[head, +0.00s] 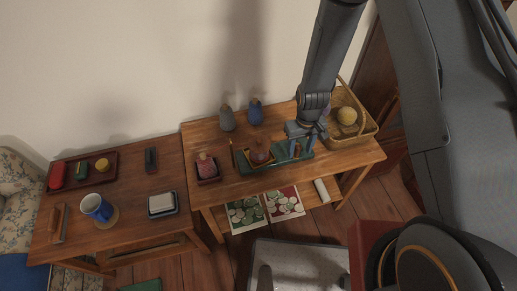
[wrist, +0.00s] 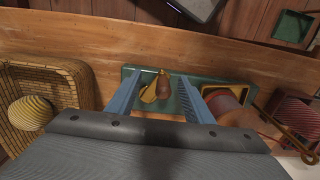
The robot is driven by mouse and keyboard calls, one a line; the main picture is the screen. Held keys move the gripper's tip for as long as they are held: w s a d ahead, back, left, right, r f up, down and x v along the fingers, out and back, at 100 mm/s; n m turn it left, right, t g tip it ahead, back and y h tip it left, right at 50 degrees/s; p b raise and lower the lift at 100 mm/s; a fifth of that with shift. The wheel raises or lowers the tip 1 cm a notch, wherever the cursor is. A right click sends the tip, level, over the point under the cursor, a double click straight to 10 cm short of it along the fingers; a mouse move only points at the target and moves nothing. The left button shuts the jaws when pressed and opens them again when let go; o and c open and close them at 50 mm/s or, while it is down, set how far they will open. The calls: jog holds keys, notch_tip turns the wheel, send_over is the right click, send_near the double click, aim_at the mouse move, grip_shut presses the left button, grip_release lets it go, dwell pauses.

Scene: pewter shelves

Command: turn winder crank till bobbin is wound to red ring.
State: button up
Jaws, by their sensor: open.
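The winder has a green base (head: 246,166), which also shows in the wrist view (wrist: 131,73). Its bobbin (head: 260,153) carries reddish-brown thread and sits beside a yellow frame; it is partly hidden by my right finger in the wrist view (wrist: 224,104). The brass crank (wrist: 149,96) with its brown wooden knob (wrist: 163,84) lies between my two blue fingers. My gripper (wrist: 160,77) is open around the knob, with a gap on both sides. In the head view my gripper (head: 300,152) is over the right end of the winder. I cannot make out the red ring.
A wicker basket (head: 371,128) with a yellow ball (head: 347,116) stands close on the right. Grey (head: 227,118) and blue (head: 255,111) spools stand behind the winder. A red spool in a tray (head: 207,168) is left. Another table (head: 130,234) adjoins at left.

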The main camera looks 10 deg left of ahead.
jog(key=shift+r+p, duration=2)
jog(key=shift+r, duration=1.5)
jog(key=shift+r, duration=0.1)
jog(key=s+d+r+m+b, duration=0.1)
jog(key=d+r+b, duration=0.15)
jog(key=r, duration=0.45)
jog(key=s+d+r+m+b, duration=0.1)
jog(key=s+d+r+b, duration=0.1)
jog(key=d+r, duration=0.35)
jog(key=s+d+r+m+t+b, duration=0.1)
jog(key=s+d+r+m+b, duration=0.1)
jog(key=s+r, duration=0.5)
jog(key=shift+s+d+r+m+b, duration=0.3)
jog(key=shift+s+d+r+b, duration=0.15)
jog(key=shift+s+d, duration=0.25)
